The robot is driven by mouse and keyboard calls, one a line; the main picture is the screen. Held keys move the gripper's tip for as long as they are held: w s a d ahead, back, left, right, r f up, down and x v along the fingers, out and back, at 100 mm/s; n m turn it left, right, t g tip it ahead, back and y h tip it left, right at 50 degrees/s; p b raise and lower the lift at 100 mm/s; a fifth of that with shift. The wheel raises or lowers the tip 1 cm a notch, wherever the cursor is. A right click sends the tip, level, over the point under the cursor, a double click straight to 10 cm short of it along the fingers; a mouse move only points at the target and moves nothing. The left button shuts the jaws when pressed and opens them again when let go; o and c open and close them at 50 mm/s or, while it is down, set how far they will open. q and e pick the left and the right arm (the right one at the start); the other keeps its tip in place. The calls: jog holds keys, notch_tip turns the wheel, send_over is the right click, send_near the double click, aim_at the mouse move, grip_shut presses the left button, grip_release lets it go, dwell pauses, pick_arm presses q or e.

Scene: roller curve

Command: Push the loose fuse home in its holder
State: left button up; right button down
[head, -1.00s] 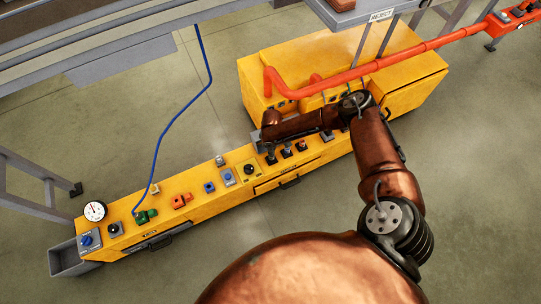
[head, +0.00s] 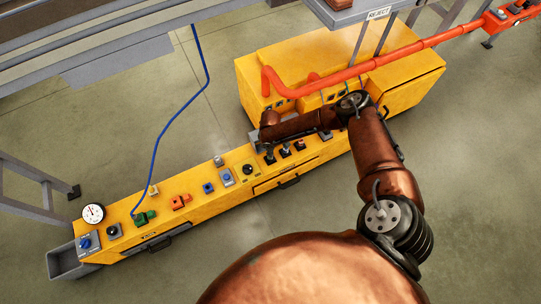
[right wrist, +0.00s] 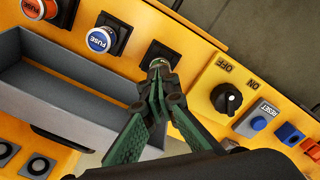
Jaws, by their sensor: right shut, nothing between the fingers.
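My right gripper (right wrist: 158,68) has green fingers that are shut and empty. In the right wrist view its tips are at the near edge of a fuse holder (right wrist: 161,53) with a silvery rim. The fingers cover part of this fuse, so I cannot tell how deep it sits or whether the tips touch it. A blue-capped fuse (right wrist: 100,40) marked FUSE and an orange-capped fuse (right wrist: 38,8) stand in the holders to the left. In the head view the right gripper (head: 268,148) is small, dark and mostly hidden under my forearm. My left gripper is not in view.
A grey tray (right wrist: 60,85) lies beside the fuse row. A black OFF/ON knob (right wrist: 226,98) and a blue RESET button (right wrist: 258,122) are to the right. On the yellow console stand a gauge (head: 94,213), and a blue cable (head: 180,115) hangs over it.

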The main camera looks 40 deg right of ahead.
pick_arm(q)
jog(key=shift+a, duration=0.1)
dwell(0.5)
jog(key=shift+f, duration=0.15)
pick_arm(e)
jog(key=shift+f, duration=0.3)
jog(key=shift+r+p, duration=1.9)
jog(key=shift+r, duration=1.2)
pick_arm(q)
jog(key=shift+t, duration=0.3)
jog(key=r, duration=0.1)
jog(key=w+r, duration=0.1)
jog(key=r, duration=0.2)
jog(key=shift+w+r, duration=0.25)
pick_arm(e)
jog(key=shift+f, duration=0.1)
